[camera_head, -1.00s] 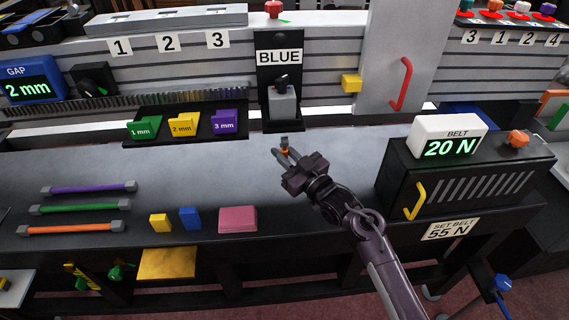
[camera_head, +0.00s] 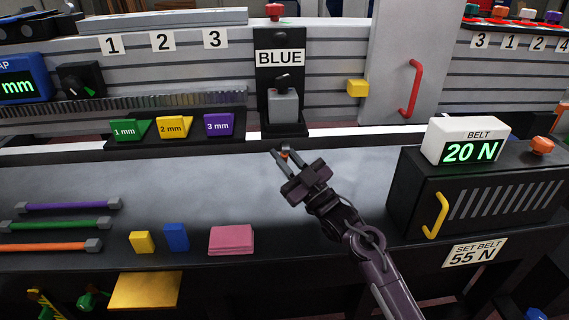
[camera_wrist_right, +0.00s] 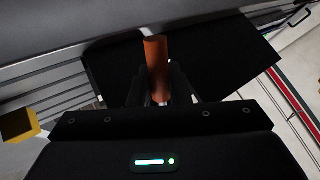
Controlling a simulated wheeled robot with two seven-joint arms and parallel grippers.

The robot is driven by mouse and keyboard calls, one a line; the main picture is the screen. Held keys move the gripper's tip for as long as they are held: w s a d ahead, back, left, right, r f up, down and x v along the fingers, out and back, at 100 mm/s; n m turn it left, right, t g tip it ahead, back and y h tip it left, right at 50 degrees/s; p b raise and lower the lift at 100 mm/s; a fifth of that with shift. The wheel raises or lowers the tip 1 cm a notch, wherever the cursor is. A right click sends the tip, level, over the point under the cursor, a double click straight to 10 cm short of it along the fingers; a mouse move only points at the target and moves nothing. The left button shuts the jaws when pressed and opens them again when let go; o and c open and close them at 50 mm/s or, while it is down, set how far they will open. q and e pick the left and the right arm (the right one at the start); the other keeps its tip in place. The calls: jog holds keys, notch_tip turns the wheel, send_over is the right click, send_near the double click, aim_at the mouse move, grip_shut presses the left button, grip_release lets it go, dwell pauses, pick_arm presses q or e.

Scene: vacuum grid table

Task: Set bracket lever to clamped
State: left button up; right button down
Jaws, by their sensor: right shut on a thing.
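A black panel labelled BLUE (camera_head: 279,58) stands on the back wall of the table. On it is a grey block (camera_head: 283,105) with a small dark lever-like part (camera_head: 283,82) above it, which I take for the bracket lever; I cannot tell its setting. My right gripper (camera_head: 282,154) is below and in front of this block, apart from it. It is shut on an orange cylinder (camera_wrist_right: 157,68), which sticks out beyond the fingers in the right wrist view. In the head view only a bit of orange shows between the fingertips. My left gripper is not in view.
A belt box (camera_head: 470,195) with a yellow handle stands at the right. A tray (camera_head: 215,135) with green, yellow and purple gap pieces lies left of the panel. Coloured rods and blocks, including a pink block (camera_head: 231,240), lie at front left. The middle table surface is clear.

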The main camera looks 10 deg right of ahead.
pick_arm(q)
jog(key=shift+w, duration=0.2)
pick_arm(e)
jog(key=c, duration=1.4)
grip_release()
jog(key=shift+f, duration=0.1)
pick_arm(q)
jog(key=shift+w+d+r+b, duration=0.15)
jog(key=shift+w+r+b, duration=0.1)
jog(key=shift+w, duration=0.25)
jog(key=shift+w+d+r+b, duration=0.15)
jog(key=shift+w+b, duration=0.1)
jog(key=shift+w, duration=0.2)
pick_arm(e)
jog(key=s+d, duration=0.8)
jog(key=s, duration=0.2)
jog(key=shift+d+f, duration=0.15)
